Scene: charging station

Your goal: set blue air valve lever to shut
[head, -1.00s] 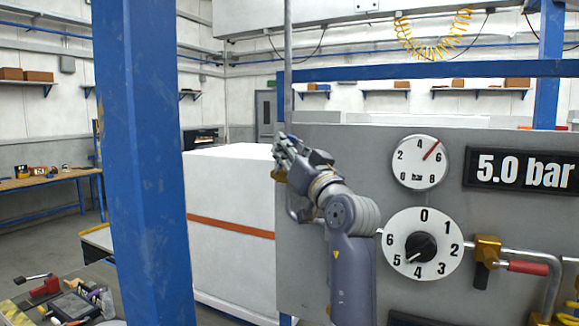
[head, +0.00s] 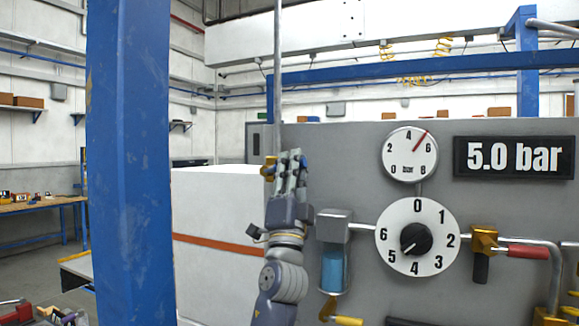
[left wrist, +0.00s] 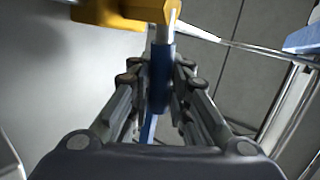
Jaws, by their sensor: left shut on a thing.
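My left gripper (head: 292,170) is at the left edge of the grey panel (head: 370,145), its fingers pointing up. A yellow valve body (head: 267,168) shows just left of its fingers. In the left wrist view, the blue lever (left wrist: 161,75) runs between the fingers of my left gripper (left wrist: 160,85), which are shut on it. The lever extends from the yellow valve body (left wrist: 120,12) at the top, along the fingers. In the head view the fingers mostly hide the lever, so its angle to the pipe is unclear there. My right gripper is not in view.
A blue post (head: 130,160) stands at the left, close in front. The panel carries a gauge (head: 398,165), a "5.0 bar" display (head: 512,158), a numbered dial (head: 395,255), a blue filter bowl (head: 333,268) and a red-handled valve (head: 526,252). A white cabinet (head: 210,205) stands behind.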

